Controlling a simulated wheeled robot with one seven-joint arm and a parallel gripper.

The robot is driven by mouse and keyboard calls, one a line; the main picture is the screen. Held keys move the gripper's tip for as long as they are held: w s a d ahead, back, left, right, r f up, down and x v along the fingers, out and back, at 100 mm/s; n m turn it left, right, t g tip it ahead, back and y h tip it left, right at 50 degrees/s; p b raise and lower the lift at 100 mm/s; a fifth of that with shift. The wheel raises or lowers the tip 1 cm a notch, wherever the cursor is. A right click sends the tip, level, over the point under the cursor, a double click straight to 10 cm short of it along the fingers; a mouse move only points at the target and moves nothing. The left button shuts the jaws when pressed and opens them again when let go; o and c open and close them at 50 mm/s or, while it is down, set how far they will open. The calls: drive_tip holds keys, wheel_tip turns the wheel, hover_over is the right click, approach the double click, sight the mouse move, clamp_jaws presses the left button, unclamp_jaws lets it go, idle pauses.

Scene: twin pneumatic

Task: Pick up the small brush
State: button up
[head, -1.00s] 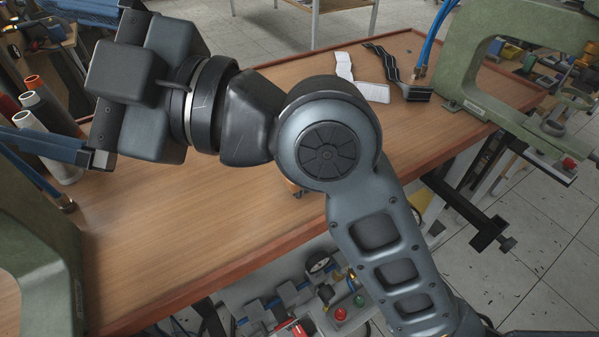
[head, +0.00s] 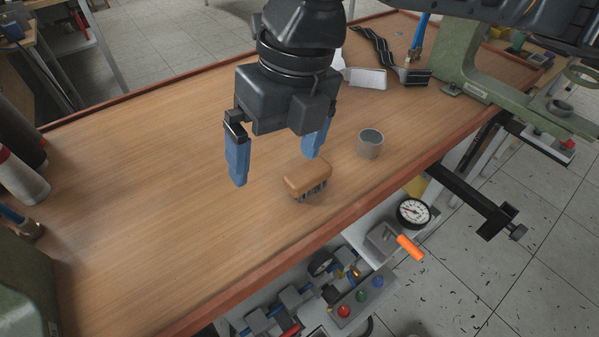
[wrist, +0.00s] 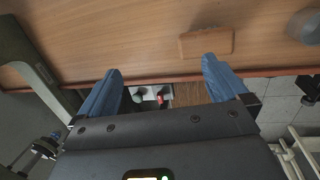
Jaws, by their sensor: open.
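The small brush (head: 307,179) has a tan wooden back and dark bristles facing down. It lies on the wooden table (head: 150,180) near the front edge. In the wrist view the brush (wrist: 206,43) shows beyond the fingertips, ahead of the right finger. My gripper (head: 277,168) is open and empty, with two blue fingers pointing down. In the head view it is above the table, up and left of the brush, with the right finger closest to it. The brush is not between the fingers.
A grey cup (head: 370,144) stands right of the brush; it also shows in the wrist view (wrist: 306,26). A green press frame (head: 465,65) stands at the right end. White and dark strips (head: 366,77) lie at the back. The table's left middle is clear.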

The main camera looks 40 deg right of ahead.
drive_tip(key=h, duration=0.2)
hover_over(310, 173)
drive_tip(key=shift+s+f+g, duration=0.2)
drive_tip(key=shift+f+g, duration=0.2)
drive_tip(key=shift+f, duration=0.1)
drive_tip(key=shift+d+f, duration=0.1)
drive_tip(key=shift+f, duration=0.25)
drive_tip(key=shift+w+f, duration=0.15)
drive_tip(key=shift+f, duration=3.25)
drive_tip(key=c, duration=0.9)
drive_tip(key=shift+r, duration=0.15)
